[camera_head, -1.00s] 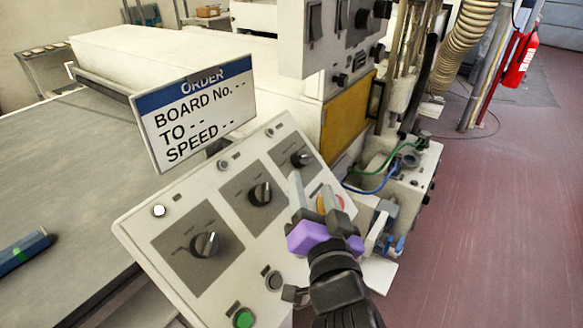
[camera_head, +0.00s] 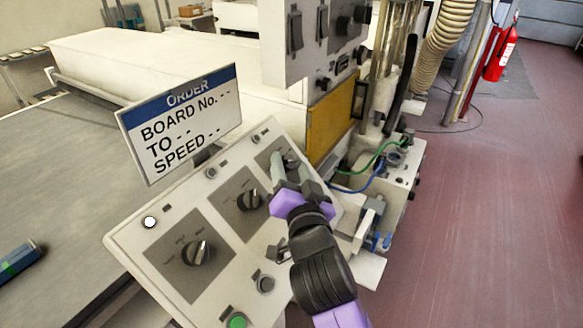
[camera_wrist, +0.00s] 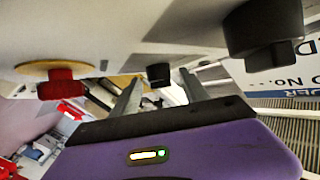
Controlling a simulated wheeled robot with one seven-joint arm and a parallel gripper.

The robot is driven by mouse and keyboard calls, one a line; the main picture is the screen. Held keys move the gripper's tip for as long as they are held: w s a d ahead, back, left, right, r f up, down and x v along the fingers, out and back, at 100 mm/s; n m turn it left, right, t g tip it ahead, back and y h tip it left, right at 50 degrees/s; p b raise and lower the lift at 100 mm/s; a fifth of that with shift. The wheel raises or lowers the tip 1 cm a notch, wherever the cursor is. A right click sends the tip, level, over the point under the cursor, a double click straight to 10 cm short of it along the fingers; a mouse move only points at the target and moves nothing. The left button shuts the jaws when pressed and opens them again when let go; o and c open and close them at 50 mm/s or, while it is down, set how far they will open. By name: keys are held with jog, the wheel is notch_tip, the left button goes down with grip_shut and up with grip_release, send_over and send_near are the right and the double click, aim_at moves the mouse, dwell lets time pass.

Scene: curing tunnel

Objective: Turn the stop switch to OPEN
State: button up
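The slanted grey control panel (camera_head: 150,243) carries black rotary switches on dark plates. One knob (camera_head: 197,252) is at lower left and another knob (camera_head: 248,200) is in the middle. Labels are too small to read, so I cannot tell which is the stop switch. In the wrist view my fingers are apart, with a small black knob (camera_wrist: 158,75) showing between them; I cannot tell whether they touch it. A larger black knob (camera_wrist: 264,30) is at upper right.
A red button (camera_wrist: 62,84) on a yellow disc is beside my fingers. The order sign (camera_head: 182,125) stands behind the panel, and an upright control box (camera_head: 300,75) rises beyond it. Green and blue cables (camera_head: 350,186) lie to the right. The floor at right is clear.

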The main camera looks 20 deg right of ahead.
grip_shut()
jog(key=shift+m+h+b, duration=0.3)
jog(key=shift+a+r+m+g+h+b, duration=0.15)
jog(key=shift+m+g+h+b, duration=0.15)
jog(key=shift+m+g+b, duration=0.25)
jog(key=shift+w+a+r+m+g+h, duration=0.1)
jog(key=shift+m+g+h, duration=0.3)
jog(key=shift+m+g, duration=0.2)
jog(key=shift+w+a+r+m+g+h, duration=0.1)
jog(key=shift+m+g+h, duration=0.35)
jog(key=shift+m, duration=0.2)
jog(key=shift+r+m+g+h, duration=0.2)
jog(key=shift+m+g+h, duration=0.25)
jog(key=shift+m+g, duration=0.65)
jog(key=shift+w+a+r+m+g+p, duration=0.1)
jog(key=shift+m+g+p, duration=0.1)
jog(key=shift+m+g, duration=0.4)
jog(key=shift+w+m+g+p, duration=0.15)
jog(key=shift+m+g, duration=0.25)
jog(key=shift+g, duration=0.3)
jog(key=shift+h, duration=0.3)
